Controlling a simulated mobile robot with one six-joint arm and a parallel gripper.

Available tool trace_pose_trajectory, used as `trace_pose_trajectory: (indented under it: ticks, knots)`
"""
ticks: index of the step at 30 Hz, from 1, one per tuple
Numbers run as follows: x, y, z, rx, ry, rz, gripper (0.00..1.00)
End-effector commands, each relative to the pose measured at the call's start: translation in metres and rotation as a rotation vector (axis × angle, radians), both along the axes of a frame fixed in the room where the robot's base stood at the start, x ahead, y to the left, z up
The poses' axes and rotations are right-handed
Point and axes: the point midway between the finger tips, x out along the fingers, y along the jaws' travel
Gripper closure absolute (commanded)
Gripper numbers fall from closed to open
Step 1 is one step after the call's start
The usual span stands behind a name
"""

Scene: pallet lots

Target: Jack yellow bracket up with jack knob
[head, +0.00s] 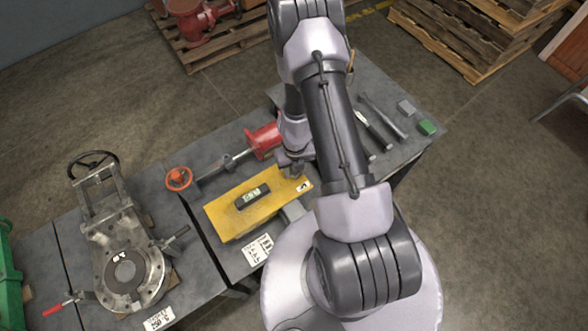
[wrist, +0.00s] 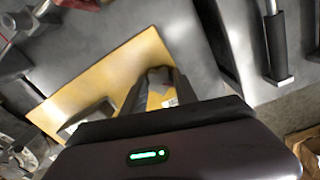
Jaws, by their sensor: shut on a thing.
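The yellow bracket (head: 226,214), a flat plate, lies on the grey bench in the head view, with a spirit level (head: 252,196) on top. In the wrist view the yellow bracket (wrist: 105,78) fills the left and middle. My gripper (head: 292,165) is at the bracket's far right end, partly covered by my arm. In the wrist view my gripper (wrist: 158,82) is shut on the grey jack knob (wrist: 158,74), which shows between the fingertips. The rest of the jack is hidden. I cannot tell the height of the bracket or where the bubble stands.
A red flanged part (head: 262,139) with a shaft and an orange handwheel (head: 178,179) lies behind the bracket. Several hand tools (head: 375,130) and a green block (head: 427,128) lie at the right. A gate valve (head: 128,270) stands on the left bench.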

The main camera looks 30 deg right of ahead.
Motion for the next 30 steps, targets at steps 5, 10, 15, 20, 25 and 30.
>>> trace_pose_trajectory:
  ticks: [5, 10, 15, 20, 25, 30]
  knots:
    - [0.000, 0.000, -0.001, -0.001, 0.001, 0.000, 0.44]
    - [0.000, 0.000, 0.000, 0.000, 0.000, 0.001, 0.44]
    - [0.000, 0.000, 0.001, 0.000, 0.000, 0.001, 0.44]
    - [0.000, 0.000, 0.015, 0.000, 0.000, 0.001, 0.44]
    - [-0.001, -0.001, 0.048, 0.000, 0.000, 0.000, 0.44]
    - [-0.001, -0.001, 0.099, 0.000, 0.000, 0.000, 0.44]
